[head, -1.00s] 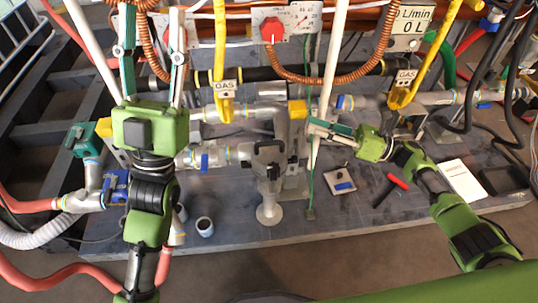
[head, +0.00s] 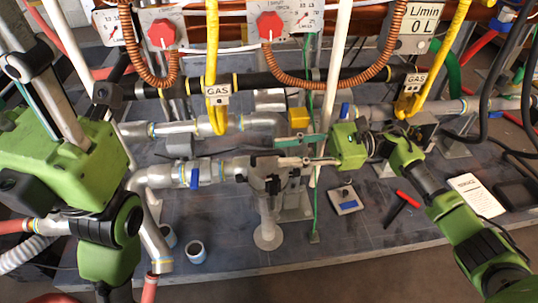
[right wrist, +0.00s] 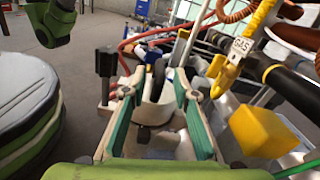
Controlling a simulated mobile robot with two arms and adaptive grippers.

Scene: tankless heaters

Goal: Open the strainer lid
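The strainer (head: 268,178) is a grey metal fitting with dark clamp parts in the middle of the pipework in the head view. Its lid, on the upper part, is partly hidden by my right gripper (head: 285,150), which reaches in from the right. In the right wrist view the green-lined fingers of this gripper (right wrist: 158,90) are spread, with a grey metal part (right wrist: 153,112) of the strainer between them. I cannot tell whether they touch it. My left gripper (head: 50,85) is raised at the far left, well away from the strainer, with fingers apart and empty.
A yellow block (head: 299,117) and yellow gas pipes (head: 214,60) are close to the right gripper. Red knobs (head: 270,26) are behind.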

